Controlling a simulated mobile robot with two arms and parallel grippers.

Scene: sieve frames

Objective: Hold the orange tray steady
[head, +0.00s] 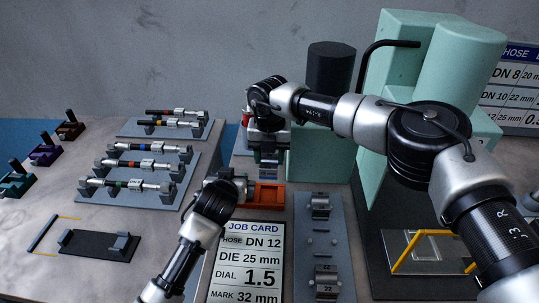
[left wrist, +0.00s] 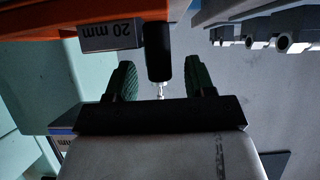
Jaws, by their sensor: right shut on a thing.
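The orange tray (head: 268,197) sits behind the job card in the head view, partly hidden by my grippers. An orange edge (left wrist: 70,14) shows at the top of the left wrist view, with a grey block marked 20 mm (left wrist: 110,37) against it. My left gripper (head: 241,187) is beside the tray's left side. In the left wrist view its green fingers (left wrist: 158,78) are open, with a black handle (left wrist: 158,48) between them and gaps on both sides. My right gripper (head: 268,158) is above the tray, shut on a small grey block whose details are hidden.
The job card (head: 248,262) lies in front of the tray. A grey rack of die blocks (head: 320,245) stands to the right. Hose assemblies lie on grey racks (head: 140,190) to the left. A large mint-green machine (head: 400,75) stands behind right.

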